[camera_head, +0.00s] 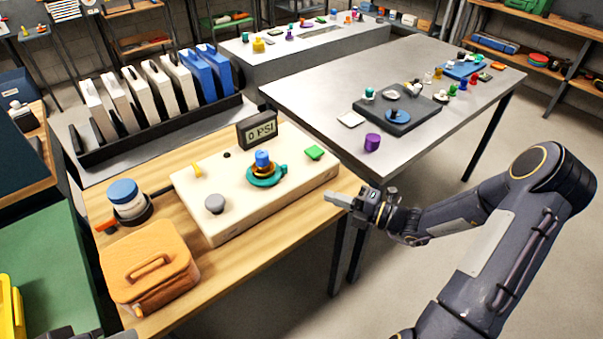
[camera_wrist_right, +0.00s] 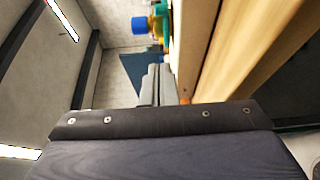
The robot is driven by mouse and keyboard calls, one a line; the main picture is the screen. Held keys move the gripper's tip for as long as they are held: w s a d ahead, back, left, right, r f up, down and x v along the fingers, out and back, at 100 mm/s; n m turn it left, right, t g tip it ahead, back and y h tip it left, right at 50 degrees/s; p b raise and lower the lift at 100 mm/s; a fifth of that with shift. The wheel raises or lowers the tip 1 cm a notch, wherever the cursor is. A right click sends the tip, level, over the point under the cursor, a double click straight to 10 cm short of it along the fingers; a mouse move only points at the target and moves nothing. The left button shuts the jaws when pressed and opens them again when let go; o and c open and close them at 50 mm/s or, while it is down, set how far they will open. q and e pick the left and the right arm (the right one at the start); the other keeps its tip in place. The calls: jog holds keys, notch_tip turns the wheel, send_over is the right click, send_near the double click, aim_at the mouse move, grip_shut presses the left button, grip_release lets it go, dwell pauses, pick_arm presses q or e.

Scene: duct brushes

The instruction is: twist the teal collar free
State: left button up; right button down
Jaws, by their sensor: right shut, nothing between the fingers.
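The teal collar (camera_head: 265,182) is a ring with a small lug on its right side. It sits low around an orange-gold fitting (camera_head: 264,169) topped by a blue cap (camera_head: 262,158), on a cream panel box (camera_head: 235,210). My right gripper (camera_head: 328,198) is shut and empty, beyond the box's right edge and apart from the collar. In the right wrist view its fingers (camera_wrist_right: 158,85) are together, with the blue cap (camera_wrist_right: 139,25) and part of the teal collar (camera_wrist_right: 159,22) beyond them. My left gripper is not seen.
The box also bears a 0 PSI display (camera_head: 258,130), grey knob (camera_head: 215,203), yellow lever (camera_head: 197,169) and green button (camera_head: 314,152). An orange case (camera_head: 150,262) and blue-lidded jar (camera_head: 126,197) stand on the wooden table (camera_head: 240,282). A metal table (camera_head: 320,85) stands behind.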

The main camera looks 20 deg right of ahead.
aim_at(295, 182)
jog(key=x, duration=1)
jog(key=shift+a+f, duration=0.1)
jog(key=w, duration=0.2)
jog(key=shift+w+p, duration=0.25)
jog(key=shift+p, duration=0.05)
jog(key=shift+w, duration=0.65)
